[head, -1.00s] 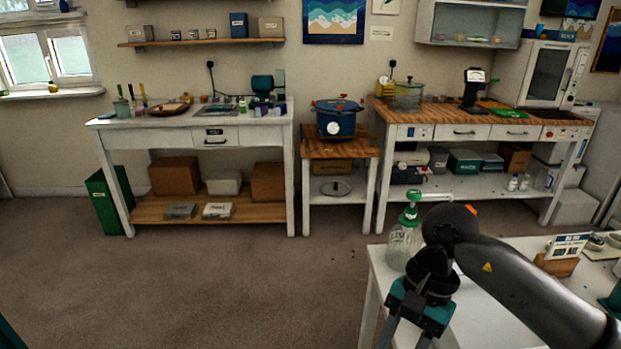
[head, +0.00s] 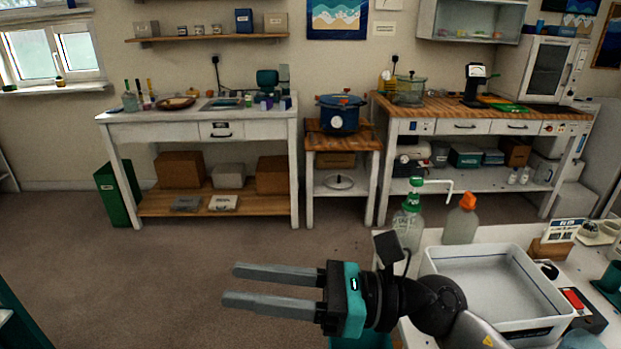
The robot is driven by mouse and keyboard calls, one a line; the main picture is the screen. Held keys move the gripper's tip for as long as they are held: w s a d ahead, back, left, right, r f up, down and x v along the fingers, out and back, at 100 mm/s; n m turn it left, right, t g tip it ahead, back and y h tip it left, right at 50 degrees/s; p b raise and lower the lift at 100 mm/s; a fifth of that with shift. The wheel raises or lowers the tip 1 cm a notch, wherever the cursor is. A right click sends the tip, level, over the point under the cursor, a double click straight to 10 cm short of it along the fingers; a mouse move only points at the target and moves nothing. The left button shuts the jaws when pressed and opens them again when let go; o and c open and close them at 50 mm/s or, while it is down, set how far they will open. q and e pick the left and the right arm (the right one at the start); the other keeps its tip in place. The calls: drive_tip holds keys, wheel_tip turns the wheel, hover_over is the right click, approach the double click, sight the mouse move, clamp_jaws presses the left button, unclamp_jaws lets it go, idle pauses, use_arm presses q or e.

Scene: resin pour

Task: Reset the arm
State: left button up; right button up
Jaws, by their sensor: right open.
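My right gripper (head: 268,286) is in the lower middle of the head view, its two grey fingers pointing left and spread apart. Nothing is between them. It is in front of the left edge of the near white table (head: 478,236), over the carpet in the picture. My right arm comes in from the lower right. My left gripper is not in view.
On the near table stand a green-topped pump bottle (head: 408,222), an orange-capped bottle (head: 461,220) and a white tray (head: 432,270). A wooden card holder (head: 552,248) is at right. Benches line the back wall. The carpet (head: 180,290) at left is clear.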

drive_tip(key=w+d+r+m+t+h, duration=0.25)
drive_tip(key=w+d+m+t, duration=0.2)
drive_tip(key=m+t, duration=0.6)
drive_tip(key=w+d+r+m+t+h, duration=0.25)
drive_tip(key=w+d+m+t, duration=0.35)
drive_tip(key=m, duration=0.7)
drive_tip(key=s+d+f+m+g+h, duration=0.1)
drive_tip(key=d+f+m+h, duration=0.4)
drive_tip(key=f+m+h, duration=0.3)
drive_tip(key=s+d+f+m+g+h, duration=0.1)
drive_tip(key=d+f+m+h, duration=0.6)
drive_tip(key=m, duration=0.4)
drive_tip(key=s+f+m+g, duration=0.8)
drive_tip(key=s+f+g, duration=0.4)
drive_tip(key=s+f, duration=0.65)
drive_tip(key=s+f+g, duration=0.1)
drive_tip(key=s+f, duration=0.1)
drive_tip(key=f, duration=0.8)
drive_tip(key=s+f, duration=0.2)
drive_tip(key=f, duration=0.9)
drive_tip(key=s+d+f+g, duration=0.1)
drive_tip(key=s+d+f, duration=0.1)
drive_tip(key=s+f, duration=1.1)
drive_tip(key=shift+s+d+f+y, duration=0.3)
drive_tip(key=shift+s, duration=0.85)
drive_tip(key=shift+n+g, duration=0.25)
